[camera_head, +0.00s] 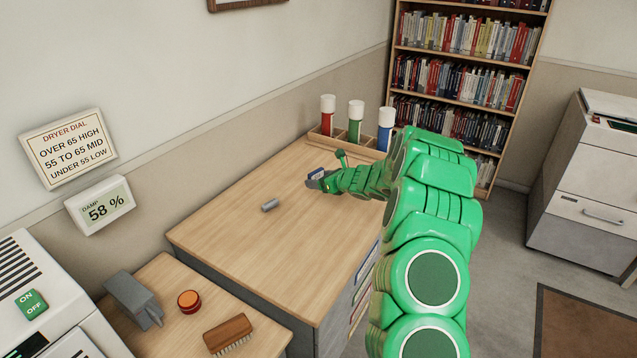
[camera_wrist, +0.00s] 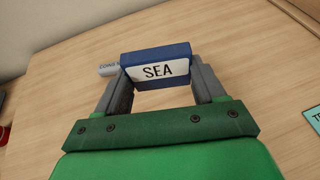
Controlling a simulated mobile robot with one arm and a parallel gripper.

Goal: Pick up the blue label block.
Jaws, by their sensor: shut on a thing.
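The blue label block (camera_wrist: 156,56) has a white face reading "SEA". It sits between the two grey fingers of my gripper (camera_wrist: 157,82), which is shut on it. In the head view a small part of the blue block (camera_head: 316,175) shows at my gripper (camera_head: 317,181), over the far part of the wooden table top. I cannot tell how far the block is above the wood, or whether it touches it.
A small grey cylinder (camera_head: 269,205) lies on the table (camera_head: 300,240). A rack (camera_head: 328,142) with red, green and blue capped tubes stands at the table's back. A brush (camera_head: 228,334), an orange-lidded jar (camera_head: 189,301) and a grey device (camera_head: 133,298) stand on the nearer side table.

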